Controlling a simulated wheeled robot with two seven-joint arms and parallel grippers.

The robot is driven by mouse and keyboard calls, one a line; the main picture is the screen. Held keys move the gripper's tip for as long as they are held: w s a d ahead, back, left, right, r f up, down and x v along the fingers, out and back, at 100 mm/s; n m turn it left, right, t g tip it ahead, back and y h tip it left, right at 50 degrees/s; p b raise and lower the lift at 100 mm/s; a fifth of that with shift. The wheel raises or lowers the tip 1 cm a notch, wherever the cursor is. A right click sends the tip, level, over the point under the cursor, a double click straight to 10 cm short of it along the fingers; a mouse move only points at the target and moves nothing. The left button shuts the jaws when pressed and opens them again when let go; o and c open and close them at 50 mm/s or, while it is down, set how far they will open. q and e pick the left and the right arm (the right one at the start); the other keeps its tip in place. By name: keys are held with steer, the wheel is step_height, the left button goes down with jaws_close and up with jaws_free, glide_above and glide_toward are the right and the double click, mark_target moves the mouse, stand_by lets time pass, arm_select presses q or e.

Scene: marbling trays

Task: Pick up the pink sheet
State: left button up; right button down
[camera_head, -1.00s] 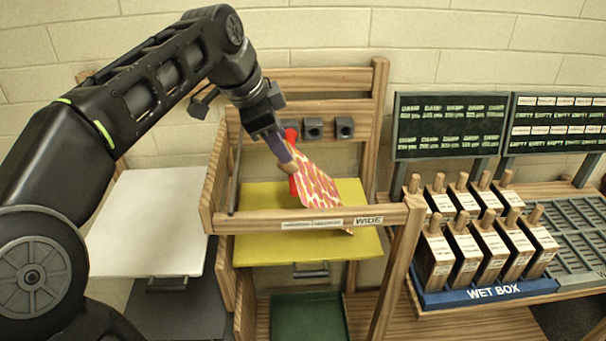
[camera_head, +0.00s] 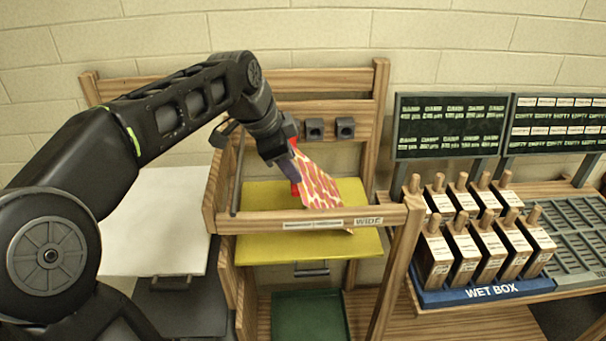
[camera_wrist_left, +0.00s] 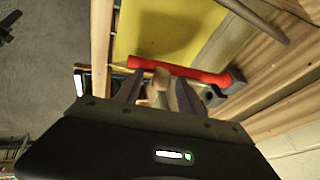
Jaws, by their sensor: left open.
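The pink sheet (camera_head: 322,188), patterned in pink and yellow, stands tilted above the yellow tray in the wooden rack, its lower edge by the front bar. My left gripper (camera_head: 293,167) is at the sheet's upper left corner, fingers pointing down. In the left wrist view my left gripper (camera_wrist_left: 157,95) has its fingers apart, with a tan wooden peg (camera_wrist_left: 160,82) between them. I cannot tell whether the fingers touch it. A red bar (camera_wrist_left: 180,70) lies just beyond the fingertips. The sheet is not clearly visible in that view. My right gripper is not in view.
The wooden rack's front bar (camera_head: 250,222) crosses before the yellow tray (camera_head: 310,247). A white board (camera_head: 155,225) lies left, a green tray (camera_head: 308,315) below. The blue wet box (camera_head: 485,292) with several wooden-handled holders stands right, under two dark display boards (camera_head: 450,125).

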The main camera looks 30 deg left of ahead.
arm_select(q)
steer(key=shift+c, duration=0.5)
jaws_close()
stand_by(0.4)
